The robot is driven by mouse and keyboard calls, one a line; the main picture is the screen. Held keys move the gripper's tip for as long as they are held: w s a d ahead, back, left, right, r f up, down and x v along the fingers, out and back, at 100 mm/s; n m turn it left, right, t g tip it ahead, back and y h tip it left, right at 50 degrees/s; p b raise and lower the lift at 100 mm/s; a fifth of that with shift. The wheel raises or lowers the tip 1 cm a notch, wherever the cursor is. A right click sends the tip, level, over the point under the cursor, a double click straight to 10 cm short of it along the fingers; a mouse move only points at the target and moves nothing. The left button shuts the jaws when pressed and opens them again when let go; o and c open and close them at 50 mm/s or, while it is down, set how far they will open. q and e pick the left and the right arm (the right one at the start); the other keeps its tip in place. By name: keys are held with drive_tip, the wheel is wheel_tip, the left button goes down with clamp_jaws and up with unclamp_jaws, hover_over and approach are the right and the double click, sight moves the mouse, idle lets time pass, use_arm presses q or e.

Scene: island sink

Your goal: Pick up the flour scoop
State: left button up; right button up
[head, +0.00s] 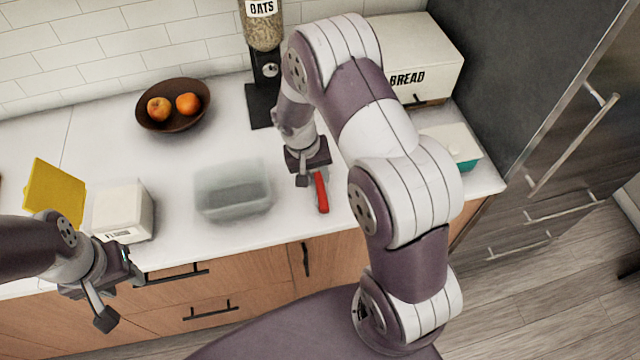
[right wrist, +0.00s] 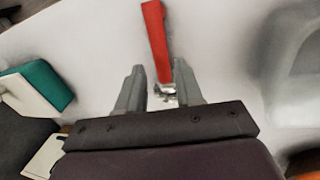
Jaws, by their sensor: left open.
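A white flour canister (head: 122,210) stands at the left. My left gripper (head: 120,295) is open and empty in front of the counter, below the canister.
A translucent bin (head: 232,205) sits between the canister and the utensil. A yellow panel (head: 54,193) stands by the canister. A fruit bowl (head: 173,121), an oats dispenser (head: 264,30), a bread box (head: 425,50) and a teal-and-white container (head: 464,158) are further back or right.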

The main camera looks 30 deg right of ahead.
sight(320, 186)
drive_tip(key=f, duration=0.2)
drive_tip(key=d+f+p, duration=0.1)
drive_tip(key=f, duration=0.2)
drive_tip(key=shift+s+d, duration=0.1)
drive_tip(key=shift+s, duration=0.1)
drive_tip(key=shift+s+a+r, duration=0.1)
drive_tip(key=shift+a+r, duration=0.05)
drive_tip(key=shift+a, duration=0.25)
clamp_jaws()
drive_tip(key=shift+d, duration=0.15)
